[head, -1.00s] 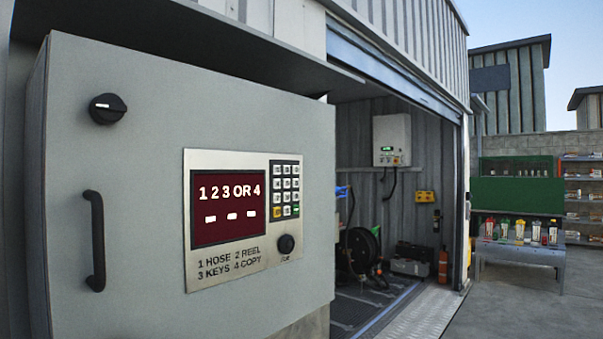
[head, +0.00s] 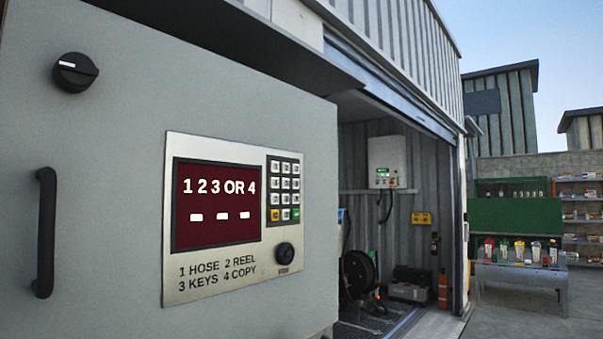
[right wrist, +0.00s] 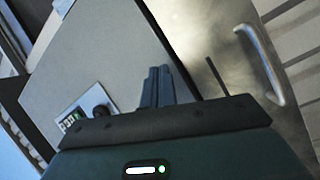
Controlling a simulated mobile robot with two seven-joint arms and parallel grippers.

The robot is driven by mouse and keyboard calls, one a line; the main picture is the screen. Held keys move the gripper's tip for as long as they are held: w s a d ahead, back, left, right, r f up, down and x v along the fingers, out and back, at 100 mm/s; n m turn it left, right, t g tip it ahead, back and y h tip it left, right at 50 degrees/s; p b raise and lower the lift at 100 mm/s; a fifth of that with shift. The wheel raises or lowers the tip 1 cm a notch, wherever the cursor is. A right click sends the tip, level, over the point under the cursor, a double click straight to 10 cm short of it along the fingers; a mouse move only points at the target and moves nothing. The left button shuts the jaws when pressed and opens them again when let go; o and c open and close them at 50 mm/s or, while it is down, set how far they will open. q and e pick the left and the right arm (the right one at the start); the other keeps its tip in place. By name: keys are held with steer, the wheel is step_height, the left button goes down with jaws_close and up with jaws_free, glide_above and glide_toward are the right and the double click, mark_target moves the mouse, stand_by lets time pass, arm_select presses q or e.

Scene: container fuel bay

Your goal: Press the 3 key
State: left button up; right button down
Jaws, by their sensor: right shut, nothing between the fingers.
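A keypad (head: 285,190) of small pale keys sits at the upper right of a metal panel (head: 215,285) on the grey cabinet door. The 3 key (head: 295,168) is at the right end of its top row; the digits are small and blurred. The bottom row has a yellow key at left and a green one at right. The red display (head: 218,205) reads "1 2 3 OR 4" above three white bars. My right gripper (right wrist: 157,72) is shut and empty in the right wrist view, apart from the keypad (right wrist: 72,122). My left gripper is not in view.
A black knob (head: 285,253) sticks out below the keypad. The grey door (head: 110,130) also carries a rotary latch (head: 75,72) and a black handle (head: 44,232). A steel surface with a bar handle (right wrist: 262,62) lies right in the wrist view. An open bay is behind.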

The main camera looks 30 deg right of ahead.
steer(key=s+d+r+n+t, duration=0.1)
steer(key=d+r+n+t, duration=0.1)
steer(key=r, duration=0.6)
steer(key=s+d+r+n+t, duration=0.1)
steer(key=r+n+t, duration=0.1)
steer(key=r, duration=0.7)
steer(key=n+t, duration=0.4)
glide_toward(295, 169)
steer(key=s+d+r, duration=0.5)
steer(key=r, duration=0.1)
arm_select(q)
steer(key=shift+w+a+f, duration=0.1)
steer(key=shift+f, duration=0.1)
arm_select(e)
steer(key=shift+w+d+f+y, duration=0.1)
steer(key=shift+f+y, duration=0.05)
steer(key=shift+y, duration=0.15)
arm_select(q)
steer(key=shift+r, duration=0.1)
arm_select(e)
steer(key=shift+w, duration=0.1)
arm_select(q)
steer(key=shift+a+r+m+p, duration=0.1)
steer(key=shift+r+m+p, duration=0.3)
steer(key=shift+p, duration=0.7)
arm_select(e)
steer(key=w+a, duration=0.3)
steer(key=w, duration=0.5)
steer(key=shift+a, duration=0.2)
